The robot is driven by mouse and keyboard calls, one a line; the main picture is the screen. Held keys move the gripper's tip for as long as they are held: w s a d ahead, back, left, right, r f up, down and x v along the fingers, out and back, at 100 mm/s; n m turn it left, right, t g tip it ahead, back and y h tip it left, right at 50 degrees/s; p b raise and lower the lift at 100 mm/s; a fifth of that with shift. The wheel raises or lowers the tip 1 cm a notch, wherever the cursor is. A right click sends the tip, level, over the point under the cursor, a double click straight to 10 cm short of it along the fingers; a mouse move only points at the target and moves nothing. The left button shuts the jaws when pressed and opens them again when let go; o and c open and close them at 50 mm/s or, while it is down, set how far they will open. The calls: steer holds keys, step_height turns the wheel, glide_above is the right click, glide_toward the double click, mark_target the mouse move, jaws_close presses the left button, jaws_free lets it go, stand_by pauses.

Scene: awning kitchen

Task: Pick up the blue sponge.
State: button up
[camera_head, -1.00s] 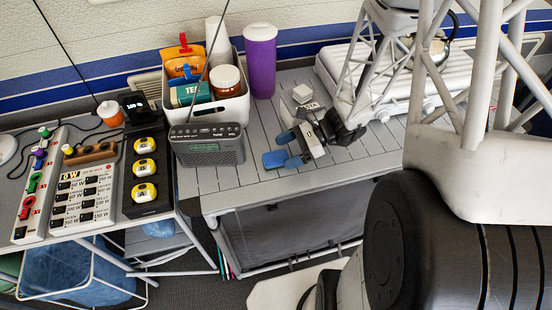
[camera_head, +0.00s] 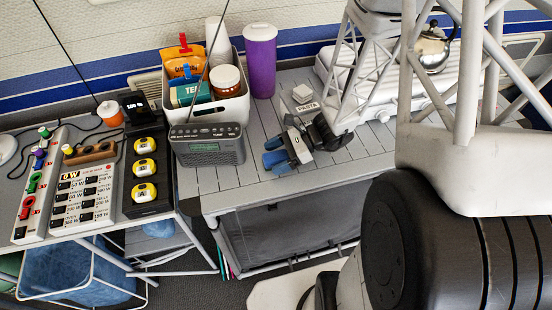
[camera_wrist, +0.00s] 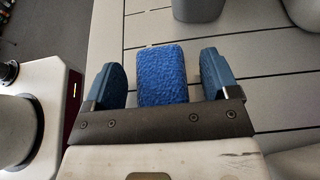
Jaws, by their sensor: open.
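The blue sponge (camera_wrist: 161,68) lies on the grey slatted table between my fingers in the wrist view. My gripper (camera_wrist: 161,82) is open, with one blue-padded finger to each side of the sponge. A narrow gap shows on both sides, so neither finger appears to touch it. The sponge's near end is hidden behind the dark gripper body. In the head view, the sponge (camera_head: 273,159) is partly covered by my gripper (camera_head: 283,153), which is low over the table to the right of the radio.
A dark radio (camera_head: 208,146) stands left of my gripper. Behind are a white bin (camera_head: 222,110) of goods and a purple tumbler (camera_head: 261,62). The table's front edge is near.

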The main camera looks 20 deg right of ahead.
mark_target(276, 156)
steer(key=c, duration=1)
steer(key=shift+r, duration=0.15)
steer(key=shift+r, duration=1.65)
steer(key=s+d+r, duration=0.1)
steer(key=s, duration=1.5)
steer(key=shift+d+r, duration=0.2)
